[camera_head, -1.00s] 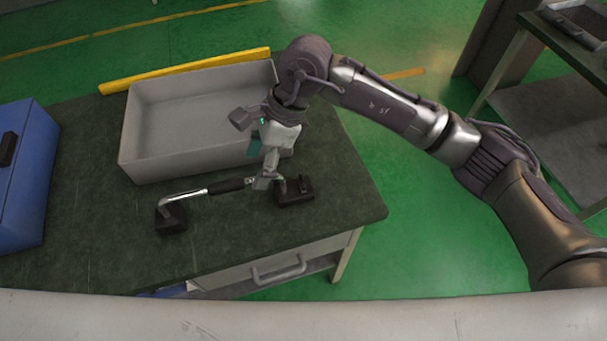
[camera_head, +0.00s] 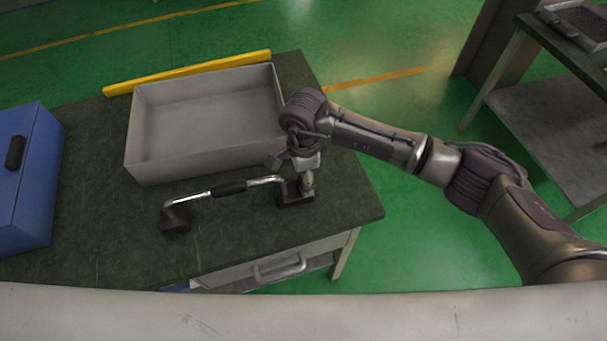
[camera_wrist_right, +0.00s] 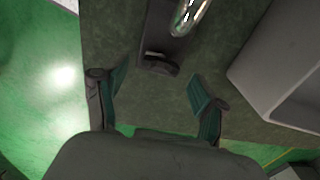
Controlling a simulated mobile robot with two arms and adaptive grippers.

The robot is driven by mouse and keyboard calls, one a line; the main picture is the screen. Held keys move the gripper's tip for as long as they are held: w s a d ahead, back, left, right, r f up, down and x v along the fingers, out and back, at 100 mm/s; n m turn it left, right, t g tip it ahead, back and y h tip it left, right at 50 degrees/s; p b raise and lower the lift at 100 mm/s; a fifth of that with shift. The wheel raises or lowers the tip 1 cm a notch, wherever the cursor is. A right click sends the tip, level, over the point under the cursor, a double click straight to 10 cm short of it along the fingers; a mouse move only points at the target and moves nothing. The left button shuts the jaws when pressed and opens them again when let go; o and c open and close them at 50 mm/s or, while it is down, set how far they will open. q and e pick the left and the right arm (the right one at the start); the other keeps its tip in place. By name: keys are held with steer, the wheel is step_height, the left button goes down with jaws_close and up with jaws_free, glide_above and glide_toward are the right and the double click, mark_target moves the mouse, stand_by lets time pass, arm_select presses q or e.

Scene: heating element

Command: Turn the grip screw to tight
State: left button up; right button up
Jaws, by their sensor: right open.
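A bent metal bar with a black sleeve (camera_head: 229,189) spans two dark blocks on the bench, a left block (camera_head: 175,219) and a right block (camera_head: 290,197). My right gripper (camera_head: 306,190) points down at the right block. In the right wrist view its open, empty fingers (camera_wrist_right: 158,78) stand apart on either side of a small dark knob (camera_wrist_right: 160,65) at the block's end. The knob, which looks like the grip screw, sits near the line between the fingertips; contact is not visible. Its turn position cannot be told. My left gripper is out of view.
A grey open bin (camera_head: 150,158) stands behind the bar, close to my right wrist. A blue box (camera_head: 30,180) is at the left. A yellow bar (camera_head: 190,72) lies along the bench's back edge. The dark bench top (camera_head: 345,205) is clear at the right.

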steer(key=shift+f, duration=0.75)
steer(key=c, duration=1.1)
steer(key=shift+c, duration=0.2)
